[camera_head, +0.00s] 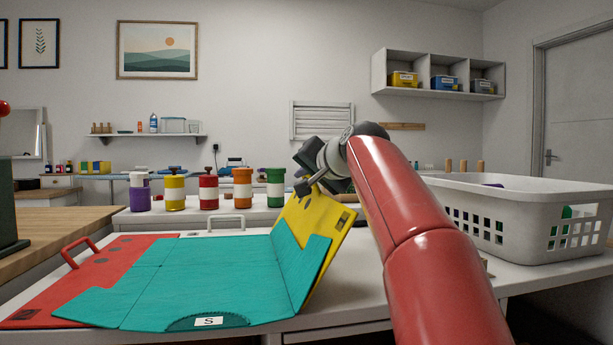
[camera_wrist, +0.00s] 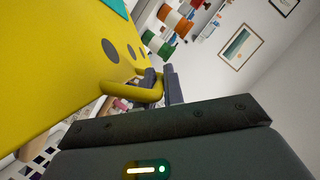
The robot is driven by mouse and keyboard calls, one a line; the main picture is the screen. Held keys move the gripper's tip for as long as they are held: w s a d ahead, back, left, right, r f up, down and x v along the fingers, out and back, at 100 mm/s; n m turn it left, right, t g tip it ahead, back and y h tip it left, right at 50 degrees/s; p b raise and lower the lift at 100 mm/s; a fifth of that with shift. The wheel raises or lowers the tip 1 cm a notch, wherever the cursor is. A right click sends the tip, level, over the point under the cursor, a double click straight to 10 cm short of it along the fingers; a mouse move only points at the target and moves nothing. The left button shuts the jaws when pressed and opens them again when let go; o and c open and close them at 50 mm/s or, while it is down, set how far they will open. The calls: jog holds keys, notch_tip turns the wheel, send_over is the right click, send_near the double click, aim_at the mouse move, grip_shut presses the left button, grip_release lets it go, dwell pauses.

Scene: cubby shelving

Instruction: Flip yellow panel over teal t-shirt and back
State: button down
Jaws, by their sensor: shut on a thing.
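The yellow panel (camera_head: 318,220) is tilted up at the right side of the folding board. Its outer edge is raised, and it carries the right part of the teal t-shirt (camera_head: 200,275) up with it. The rest of the shirt lies flat, with an S label at its collar. My gripper (camera_head: 318,178) is at the panel's upper edge. In the wrist view, my gripper (camera_wrist: 150,85) is shut on the yellow handle (camera_wrist: 120,88) of the panel. The red panel (camera_head: 60,285) lies flat on the left, partly under the shirt.
A white laundry basket (camera_head: 535,215) stands on the table to the right of my arm. Several coloured jars (camera_head: 208,190) stand in a row behind the board. A wooden surface (camera_head: 60,225) is at the left.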

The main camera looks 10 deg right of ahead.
jog(key=shift+a+r+p, duration=0.2)
jog(key=shift+a+p, duration=0.15)
jog(key=shift+a, duration=0.05)
jog(key=a+f+n+h+p, duration=0.1)
jog(key=a+f+n+h, duration=0.1)
jog(key=a, duration=0.7)
jog(key=a+f+n+h+p, duration=0.1)
jog(key=a+f+n+h, duration=0.2)
jog(key=a+n, duration=0.4)
jog(key=shift+a+f+n+h, duration=0.35)
jog(key=shift+a+h, duration=0.35)
jog(key=shift+a, duration=0.55)
jog(key=shift+p, duration=0.3)
